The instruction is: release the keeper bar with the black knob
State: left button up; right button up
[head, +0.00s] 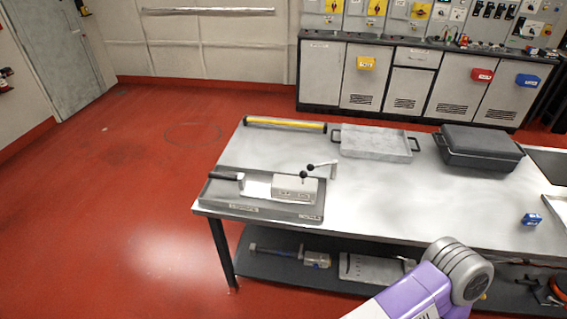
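A fixture on a grey base plate (222,197) sits at the left end of the steel workbench. On it are a pale block (296,188) and a black handle (223,176) that points left. One black knob (303,174) stands at the top of the block. A second black knob (310,167) is at the left end of a short metal bar, which reaches right to a small upright (333,170). I cannot tell which part is the keeper bar. Neither of my grippers is in view; only a purple and grey link of my arm shows at the bottom right.
A yellow bar (285,125) lies along the bench's back left. A grey tray (375,145) and a dark lidded case (480,148) stand behind. The bench middle is clear. A lower shelf (268,267) holds several items.

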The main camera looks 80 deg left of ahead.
aim_at(310, 167)
jog(key=u, duration=2.85)
jog(key=i, duration=0.3)
jog(key=u, duration=0.25)
